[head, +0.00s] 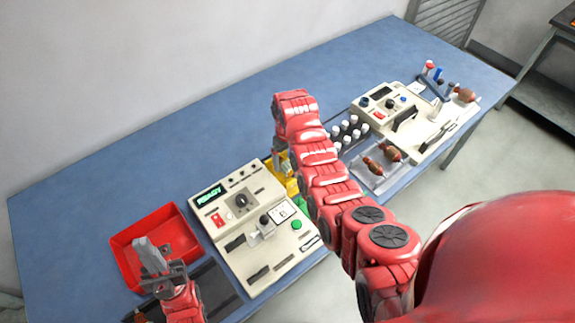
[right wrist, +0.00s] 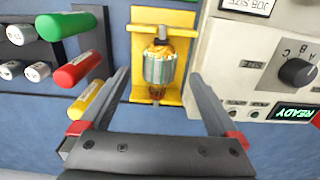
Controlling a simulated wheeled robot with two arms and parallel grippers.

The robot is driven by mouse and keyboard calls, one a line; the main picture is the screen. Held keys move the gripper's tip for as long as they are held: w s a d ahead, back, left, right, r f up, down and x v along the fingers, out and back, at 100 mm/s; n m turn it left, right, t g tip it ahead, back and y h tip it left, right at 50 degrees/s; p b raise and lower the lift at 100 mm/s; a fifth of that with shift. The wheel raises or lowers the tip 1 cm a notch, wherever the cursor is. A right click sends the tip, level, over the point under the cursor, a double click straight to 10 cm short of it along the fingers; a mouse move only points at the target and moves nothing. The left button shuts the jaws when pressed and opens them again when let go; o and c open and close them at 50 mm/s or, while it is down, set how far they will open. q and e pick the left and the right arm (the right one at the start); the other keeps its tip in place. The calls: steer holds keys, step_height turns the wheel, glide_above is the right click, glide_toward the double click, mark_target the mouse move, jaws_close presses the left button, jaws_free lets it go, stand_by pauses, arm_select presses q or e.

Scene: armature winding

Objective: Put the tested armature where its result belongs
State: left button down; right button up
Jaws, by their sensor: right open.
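An armature (right wrist: 159,66) with a silver core and copper windings sits in a yellow cradle (right wrist: 185,50) in the right wrist view. My right gripper (right wrist: 158,82) is open, with its fingers apart on either side of the armature and cradle; I see no contact. In the head view my right gripper (head: 281,155) hangs beside the tester (head: 250,262), whose display reads READY, and my arm hides most of the yellow cradle (head: 290,184). A red bin (head: 122,250) stands left of the tester. My left gripper (head: 150,255) is over the bin; its finger gap is unclear.
Green (right wrist: 65,22), red (right wrist: 77,70) and yellow (right wrist: 88,98) cylinders lie close to one finger. Several white-capped pieces (head: 347,130), a tray (head: 372,178) with copper armatures (head: 390,153) and a second machine (head: 385,98) stand to the right. The back left of the blue table (head: 150,150) is clear.

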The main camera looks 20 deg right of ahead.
step_height(320, 180, up, 4)
steer(key=shift+w+f+b, duration=0.1)
steer(key=shift+f+b, duration=0.05)
steer(key=shift+b, duration=0.15)
step_height(320, 180, up, 10)
steer(key=p, duration=0.6)
steer(key=shift+f+p, duration=0.15)
steer(key=shift+p, duration=0.15)
